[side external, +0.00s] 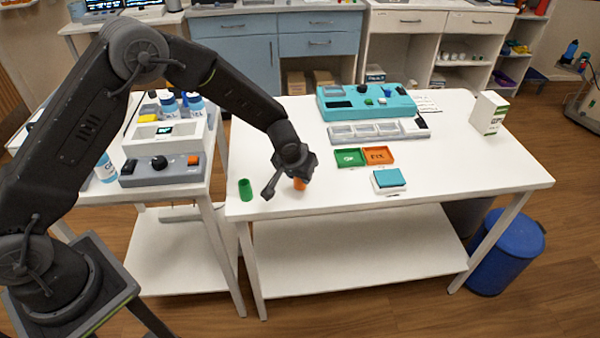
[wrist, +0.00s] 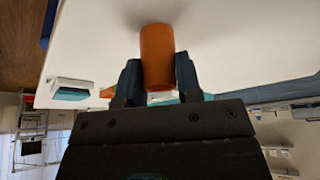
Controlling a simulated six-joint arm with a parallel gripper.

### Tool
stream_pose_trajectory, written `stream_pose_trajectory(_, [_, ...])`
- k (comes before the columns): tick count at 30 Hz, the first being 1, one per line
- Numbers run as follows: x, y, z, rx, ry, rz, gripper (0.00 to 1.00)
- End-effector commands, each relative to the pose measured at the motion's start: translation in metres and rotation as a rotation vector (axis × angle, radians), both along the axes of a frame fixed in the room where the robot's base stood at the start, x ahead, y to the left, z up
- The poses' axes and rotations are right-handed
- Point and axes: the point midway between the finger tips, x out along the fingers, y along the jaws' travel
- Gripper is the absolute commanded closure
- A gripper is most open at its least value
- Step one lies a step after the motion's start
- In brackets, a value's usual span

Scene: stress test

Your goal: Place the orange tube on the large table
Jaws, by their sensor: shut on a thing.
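The orange tube (wrist: 157,58) is between the two fingers of my gripper (wrist: 158,80) in the wrist view, and the fingers are shut on it. In the side view the tube (side external: 299,184) shows just below my gripper (side external: 292,172), mostly hidden by it. The tube is over the front left part of the large white table (side external: 330,195), at or very near its top. I cannot tell whether it touches the surface. A green tube (side external: 245,189) stands upright on the table to the left of my gripper.
On the table are a green tray (side external: 349,157), an orange tray (side external: 379,155), a small teal-topped box (side external: 389,180), a teal device (side external: 365,101) and a white carton (side external: 487,113). The smaller left table (side external: 150,193) holds devices and bottles. The front right tabletop is clear.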

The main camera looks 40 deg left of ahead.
Motion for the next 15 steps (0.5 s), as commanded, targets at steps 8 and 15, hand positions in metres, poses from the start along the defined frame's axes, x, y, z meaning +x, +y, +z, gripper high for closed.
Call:
stream_pose_trajectory(8, [0.0005,-0.0001,-0.0014,0.000,-0.002,0.000,0.90])
stream_pose_trajectory(15, [0.0004,0.0000,-0.0038,0.000,-0.002,0.000,0.54])
